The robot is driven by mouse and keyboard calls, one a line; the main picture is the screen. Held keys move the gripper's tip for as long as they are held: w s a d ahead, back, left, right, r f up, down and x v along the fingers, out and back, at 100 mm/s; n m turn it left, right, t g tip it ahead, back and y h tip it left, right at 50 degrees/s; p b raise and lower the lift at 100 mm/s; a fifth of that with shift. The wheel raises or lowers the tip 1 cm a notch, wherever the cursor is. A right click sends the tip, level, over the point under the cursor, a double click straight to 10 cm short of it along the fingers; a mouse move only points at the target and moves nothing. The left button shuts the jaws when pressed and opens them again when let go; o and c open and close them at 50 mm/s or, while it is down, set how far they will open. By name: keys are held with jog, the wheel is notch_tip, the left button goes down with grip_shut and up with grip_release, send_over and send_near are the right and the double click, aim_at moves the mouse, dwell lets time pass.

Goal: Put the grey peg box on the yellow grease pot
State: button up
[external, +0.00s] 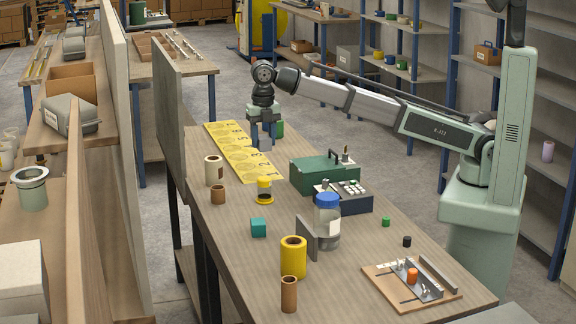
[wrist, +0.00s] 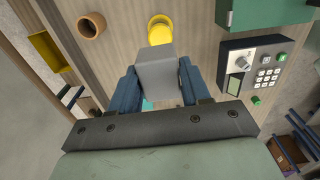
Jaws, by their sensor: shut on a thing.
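The grey peg box (wrist: 168,68) is between the two blue fingers of my gripper (wrist: 160,88) in the wrist view, and the gripper is shut on it. The yellow grease pot (external: 264,188) stands upright on the table, lower in the picture than my gripper. In the wrist view the pot (wrist: 160,24) shows just beyond the box, which hides its lower part. The box and the pot look apart.
A brown cup (external: 218,195) and a cream cylinder (external: 214,170) stand left of the pot. A green toolbox (external: 318,172) and a keypad device (external: 343,197) stand to its right. A teal cube (external: 258,228), a blue-lidded jar (external: 327,220) and a yellow cylinder (external: 293,260) are nearer the camera.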

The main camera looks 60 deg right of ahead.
aim_at(264, 178)
notch_tip(264, 178, down, 9)
jog(key=shift+f, duration=0.1)
dwell(0.4)
jog(key=shift+f, duration=0.1)
jog(key=o, duration=1.1)
notch_tip(264, 178, up, 12)
jog(key=shift+r, duration=0.15)
